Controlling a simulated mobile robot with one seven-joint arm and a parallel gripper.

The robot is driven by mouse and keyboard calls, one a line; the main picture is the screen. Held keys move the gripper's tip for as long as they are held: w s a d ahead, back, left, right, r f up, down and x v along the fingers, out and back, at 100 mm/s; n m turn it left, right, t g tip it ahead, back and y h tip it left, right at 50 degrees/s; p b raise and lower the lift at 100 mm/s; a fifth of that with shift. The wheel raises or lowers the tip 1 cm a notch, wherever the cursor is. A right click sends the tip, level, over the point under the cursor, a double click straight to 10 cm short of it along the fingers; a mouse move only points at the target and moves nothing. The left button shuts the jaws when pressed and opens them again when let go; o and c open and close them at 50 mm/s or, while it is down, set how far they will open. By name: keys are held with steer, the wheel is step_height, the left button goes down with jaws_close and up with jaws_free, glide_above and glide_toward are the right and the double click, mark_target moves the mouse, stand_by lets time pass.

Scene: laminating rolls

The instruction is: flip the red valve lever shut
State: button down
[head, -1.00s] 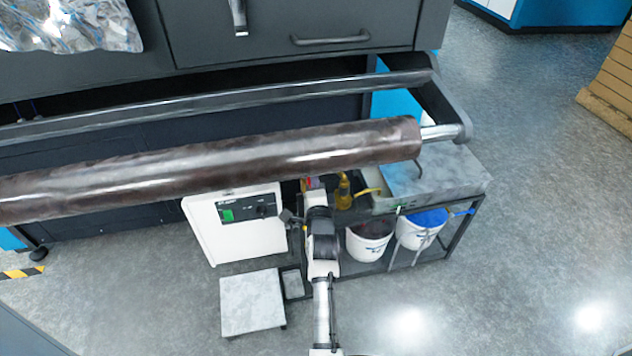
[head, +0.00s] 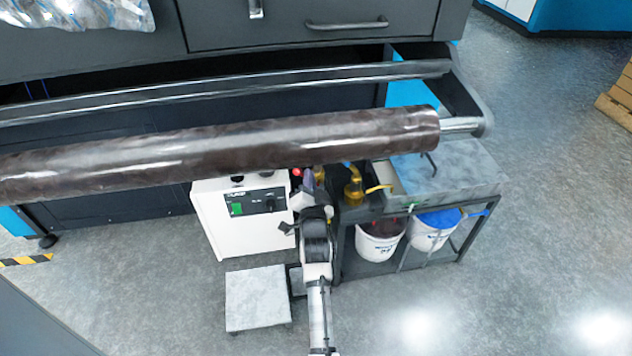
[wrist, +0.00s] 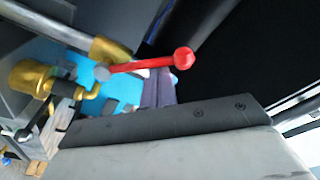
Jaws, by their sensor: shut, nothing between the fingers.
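The red valve lever (wrist: 150,64) shows in the wrist view as a red bar with a round red knob, reaching right from its pivot at a brass valve (wrist: 108,50). In the head view only its red knob (head: 297,172) shows, just below the dark roll. My gripper (wrist: 158,82) is shut and empty. In the wrist view its purple-grey fingers meet the lever's middle in the picture; I cannot tell whether they touch. In the head view my gripper (head: 309,181) is just right of the knob, and my wrist hides most of the valve.
The dark roll (head: 220,150) spans above my gripper. A white control box (head: 225,228) stands close on the left. A brass fitting with a yellow handle (head: 354,190), a cart (head: 345,265) and two white buckets (head: 380,245) are on the right. A low grey-topped stand (head: 257,298) is in front.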

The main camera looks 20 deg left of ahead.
steer(key=shift+s+a+f+n+y+b, duration=0.15)
steer(key=shift+s+a+f+n+b, duration=0.25)
steer(key=shift+f+n+b, duration=0.5)
steer(key=shift+s+a+f+n+y+b, duration=0.2)
steer(key=shift+a+f+n+b, duration=0.3)
steer(key=shift+n+b, duration=0.6)
steer(key=shift+s+a+f+n+y+b, duration=0.15)
steer(key=shift+s+a+f+n+b, duration=0.2)
steer(key=shift+f+n+b, duration=0.65)
steer(key=shift+w+a+r+b, duration=0.1)
steer(key=shift+r+b, duration=0.05)
steer(key=shift+b, duration=0.2)
step_height(320, 180, up, 5)
steer(key=p, duration=0.4)
steer(key=f+b+v, duration=0.1)
steer(key=b+v, duration=0.3)
steer(key=v, duration=0.5)
steer(key=shift+d, duration=0.35)
